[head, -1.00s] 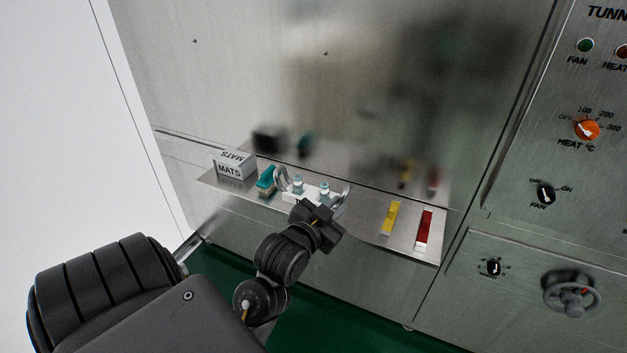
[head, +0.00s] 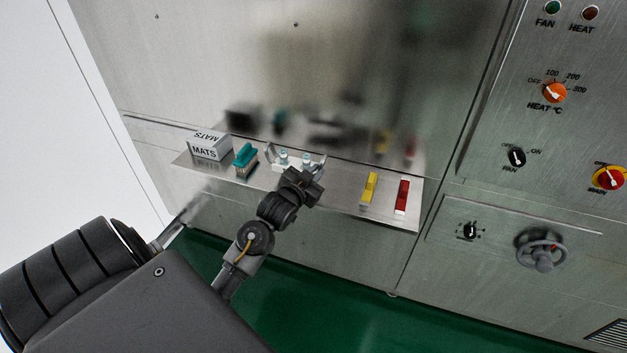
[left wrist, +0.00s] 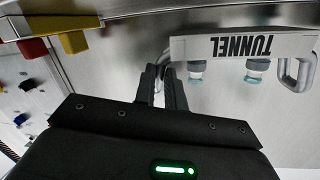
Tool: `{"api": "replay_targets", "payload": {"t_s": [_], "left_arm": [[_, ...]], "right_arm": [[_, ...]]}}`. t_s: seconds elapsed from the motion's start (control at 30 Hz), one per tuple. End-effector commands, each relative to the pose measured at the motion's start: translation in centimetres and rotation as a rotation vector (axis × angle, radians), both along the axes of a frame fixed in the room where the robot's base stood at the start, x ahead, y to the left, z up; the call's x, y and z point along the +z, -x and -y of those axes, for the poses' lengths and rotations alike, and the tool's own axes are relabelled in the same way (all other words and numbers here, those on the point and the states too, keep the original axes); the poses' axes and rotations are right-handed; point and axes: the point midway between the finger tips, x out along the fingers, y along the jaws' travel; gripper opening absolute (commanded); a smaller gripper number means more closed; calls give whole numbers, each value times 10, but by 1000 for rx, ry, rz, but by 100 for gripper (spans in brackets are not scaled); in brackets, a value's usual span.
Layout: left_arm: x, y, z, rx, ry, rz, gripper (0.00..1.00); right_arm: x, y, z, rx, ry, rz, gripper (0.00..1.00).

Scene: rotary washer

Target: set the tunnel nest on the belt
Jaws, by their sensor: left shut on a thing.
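The tunnel nest (head: 279,167) is a white holder with two teal-capped vials and a metal loop handle at each end. Its front reads TUNNEL in the left wrist view (left wrist: 245,46), where it appears upside down. My left gripper (head: 312,172) is shut on one end handle; the fingers also show in the left wrist view (left wrist: 161,78). The nest is over the steel shelf (head: 335,192), seemingly raised a little; the gap below is hidden by my gripper. I cannot make out a belt. My right gripper is not in view.
On the shelf, a MATS box (head: 210,149) and a teal item (head: 245,163) stand left of the nest. Yellow (head: 370,187) and red (head: 402,196) blocks stand right. A shiny steel wall is close behind. A control panel (head: 535,130) and handwheel (head: 541,251) are farther right.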

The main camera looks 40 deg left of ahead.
Motion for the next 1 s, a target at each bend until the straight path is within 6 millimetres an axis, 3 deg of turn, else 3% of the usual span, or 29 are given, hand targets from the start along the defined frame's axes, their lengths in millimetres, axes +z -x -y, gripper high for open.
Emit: {"api": "replay_targets", "payload": {"t_s": [0.33, 0.77, 0.8, 0.93, 1.0], "left_arm": [[-33, -4, -3, 1, 0, -1, 0], [-41, -4, -3, 0, -1, 1, 0], [-40, -4, -3, 0, 0, 0, 17], [-40, -4, -3, 0, 0, 0, 34], [-40, -4, -3, 0, 0, 0, 34]], "right_arm": [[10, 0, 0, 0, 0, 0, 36], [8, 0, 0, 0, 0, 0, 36], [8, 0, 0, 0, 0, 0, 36], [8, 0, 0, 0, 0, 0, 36], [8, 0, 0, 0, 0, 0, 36]]}}
